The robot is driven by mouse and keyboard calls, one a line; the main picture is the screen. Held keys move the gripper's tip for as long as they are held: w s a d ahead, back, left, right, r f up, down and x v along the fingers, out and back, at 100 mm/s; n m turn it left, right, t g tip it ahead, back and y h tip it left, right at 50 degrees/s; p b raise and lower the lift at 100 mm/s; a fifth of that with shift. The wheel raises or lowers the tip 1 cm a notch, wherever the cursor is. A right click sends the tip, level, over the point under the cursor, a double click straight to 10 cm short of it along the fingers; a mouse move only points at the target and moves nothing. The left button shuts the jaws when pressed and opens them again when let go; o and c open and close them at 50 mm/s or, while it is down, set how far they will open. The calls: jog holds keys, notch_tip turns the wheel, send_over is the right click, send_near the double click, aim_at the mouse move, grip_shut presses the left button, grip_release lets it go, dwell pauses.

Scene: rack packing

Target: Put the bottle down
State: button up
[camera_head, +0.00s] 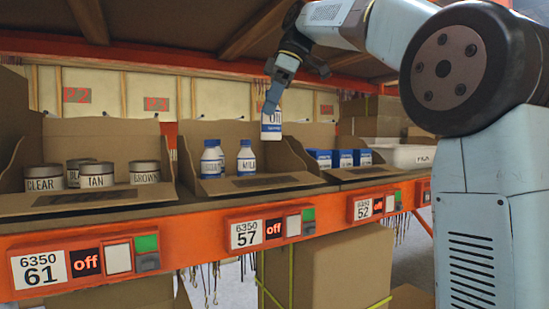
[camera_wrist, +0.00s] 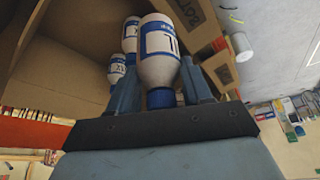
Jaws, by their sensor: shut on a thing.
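My gripper (camera_head: 271,100) is shut on a white bottle with a blue label (camera_head: 271,126) and holds it upright above the right part of the middle cardboard bin (camera_head: 236,199). The held bottle also shows between the fingers in the wrist view (camera_wrist: 159,57). Two similar white bottles with blue caps stand in that bin, a left one (camera_head: 210,163) and a right one (camera_head: 245,162). They also show behind the held bottle in the wrist view, a nearer one (camera_wrist: 131,31) and a farther one (camera_wrist: 117,67). The gripper covers the held bottle's top in the head view.
The left bin (camera_head: 30,203) holds several grey tins (camera_head: 97,180). The right bin (camera_head: 355,178) holds blue and white boxes (camera_head: 343,158). An orange shelf edge (camera_head: 190,247) with number labels runs along the front. The upper shelf's orange beam (camera_head: 140,58) is close above my gripper.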

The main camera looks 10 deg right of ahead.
jog(key=w+f, duration=0.3)
jog(key=w+d+f, duration=0.1)
jog(key=w+f, duration=0.2)
jog(key=f, duration=0.1)
jog(key=w+d+f, duration=0.1)
jog(key=w+f, duration=0.2)
jog(key=shift+w+f, duration=0.15)
jog(key=shift+f, duration=0.4)
jog(key=o, duration=1.1)
jog(key=shift+f, duration=0.1)
jog(key=v, duration=1.2)
